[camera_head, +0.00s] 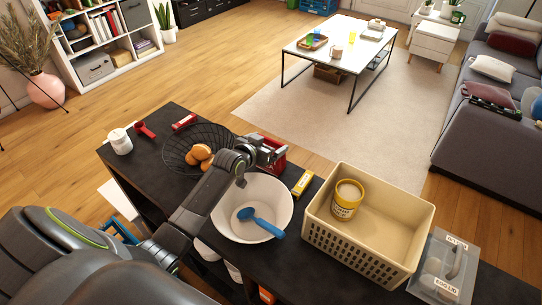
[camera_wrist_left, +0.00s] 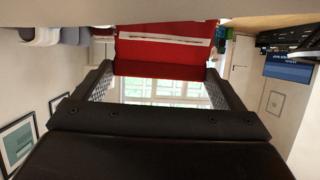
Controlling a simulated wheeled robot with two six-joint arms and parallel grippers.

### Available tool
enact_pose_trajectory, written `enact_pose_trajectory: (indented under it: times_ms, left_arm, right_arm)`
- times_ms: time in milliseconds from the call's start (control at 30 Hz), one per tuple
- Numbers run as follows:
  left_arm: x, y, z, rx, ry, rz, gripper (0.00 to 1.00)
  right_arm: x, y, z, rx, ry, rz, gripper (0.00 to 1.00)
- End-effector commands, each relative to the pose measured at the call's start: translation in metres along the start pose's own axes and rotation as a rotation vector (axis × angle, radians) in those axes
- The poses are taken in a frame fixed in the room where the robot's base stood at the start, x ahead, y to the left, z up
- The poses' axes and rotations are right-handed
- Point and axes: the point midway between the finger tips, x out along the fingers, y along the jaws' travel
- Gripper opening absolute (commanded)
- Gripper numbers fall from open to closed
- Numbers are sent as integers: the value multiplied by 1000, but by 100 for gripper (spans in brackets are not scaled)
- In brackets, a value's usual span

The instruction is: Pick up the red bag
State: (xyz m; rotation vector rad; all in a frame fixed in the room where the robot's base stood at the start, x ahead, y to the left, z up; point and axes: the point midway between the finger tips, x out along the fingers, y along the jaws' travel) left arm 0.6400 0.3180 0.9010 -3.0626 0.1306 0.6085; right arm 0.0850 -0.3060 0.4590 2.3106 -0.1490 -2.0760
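The red bag (camera_head: 278,165) is at the far edge of the dark table, partly hidden by my left gripper (camera_head: 268,150). In the left wrist view, the red bag (camera_wrist_left: 165,55) fills the gap between the fingertips of my left gripper (camera_wrist_left: 160,72). It has a pale band across it. The fingers are wide apart, one at each side of the bag, and I see no clear sign that they press on it. My right gripper is in neither view.
Beside my left arm are a white bowl (camera_head: 226,219) with a blue spoon (camera_head: 262,223) and a black wire basket (camera_head: 173,158) with orange-brown items. A yellow box (camera_head: 303,183) and a cream crate (camera_head: 397,215) holding a yellow tin (camera_head: 346,203) stand to the right.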

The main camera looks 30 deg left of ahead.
Motion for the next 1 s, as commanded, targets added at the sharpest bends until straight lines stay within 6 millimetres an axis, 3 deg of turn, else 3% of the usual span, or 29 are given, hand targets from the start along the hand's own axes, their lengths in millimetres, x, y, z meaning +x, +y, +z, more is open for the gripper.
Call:
enact_pose_trajectory:
  times_ms: [33, 300, 567, 1000]
  left_arm:
    - [0, 0, 0, 0, 0, 0, 83]
    - [0, 0, 0, 0, 1, 0, 51]
    - [-2, 0, -4, 2, 2, 0, 51]
    - [-31, 0, -77, 4, 6, -1, 51]
  right_arm:
    - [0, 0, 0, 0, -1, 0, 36]
    - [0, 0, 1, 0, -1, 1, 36]
    - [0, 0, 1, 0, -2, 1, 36]
    - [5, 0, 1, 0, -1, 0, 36]
